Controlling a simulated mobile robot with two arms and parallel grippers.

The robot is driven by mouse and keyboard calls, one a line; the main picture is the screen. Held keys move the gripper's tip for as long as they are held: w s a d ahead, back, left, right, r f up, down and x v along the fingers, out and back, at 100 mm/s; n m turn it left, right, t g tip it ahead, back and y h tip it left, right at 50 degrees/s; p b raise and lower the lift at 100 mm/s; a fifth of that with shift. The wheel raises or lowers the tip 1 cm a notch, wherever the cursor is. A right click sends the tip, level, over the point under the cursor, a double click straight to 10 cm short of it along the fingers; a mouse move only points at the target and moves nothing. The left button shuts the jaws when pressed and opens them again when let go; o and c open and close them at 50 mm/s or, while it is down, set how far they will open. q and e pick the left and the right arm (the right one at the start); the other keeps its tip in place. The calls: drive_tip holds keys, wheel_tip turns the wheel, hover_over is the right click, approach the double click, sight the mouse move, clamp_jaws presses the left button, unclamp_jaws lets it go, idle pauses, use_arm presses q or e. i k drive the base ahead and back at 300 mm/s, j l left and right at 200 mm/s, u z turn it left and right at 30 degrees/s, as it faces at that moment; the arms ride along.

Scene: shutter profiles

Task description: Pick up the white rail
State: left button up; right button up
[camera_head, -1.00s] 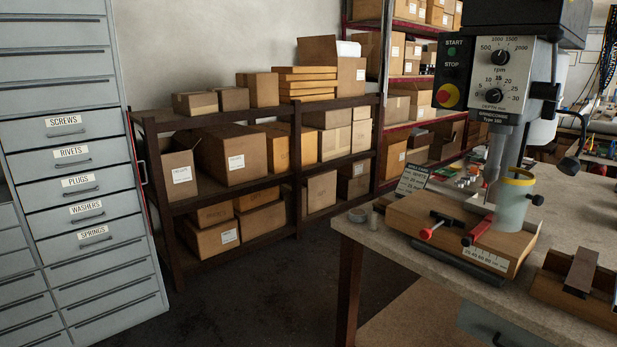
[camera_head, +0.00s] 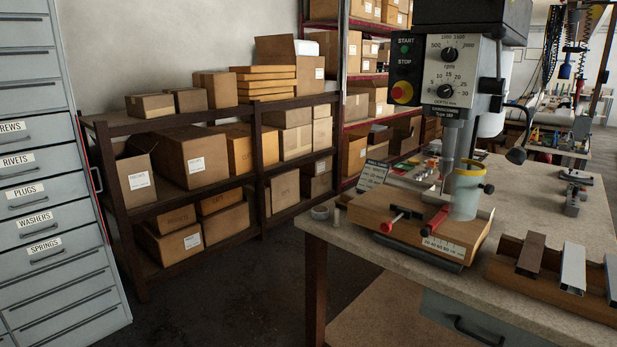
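A wooden rack (camera_head: 500,271) on the right workbench holds short rails side by side. One rail is dark brown (camera_head: 531,254), and the one beside it is light grey (camera_head: 573,267). A third pale rail (camera_head: 612,277) is cut off by the right picture edge. I cannot tell for sure whether either pale rail is the white one. Neither of my grippers is in view.
A drill press (camera_head: 450,80) with a wooden base (camera_head: 408,218) stands on the workbench (camera_head: 345,240), left of the rack. Shelves with cardboard boxes (camera_head: 195,158) line the back wall. A grey drawer cabinet (camera_head: 40,190) stands at left. Dark floor lies open between.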

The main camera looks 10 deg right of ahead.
sight(572, 280)
drive_tip(key=z, duration=0.4)
drive_tip(key=l+z, duration=0.1)
drive_tip(key=z, duration=0.75)
drive_tip(key=i+z, duration=0.1)
drive_tip(key=z, duration=0.3)
drive_tip(key=l, duration=0.1)
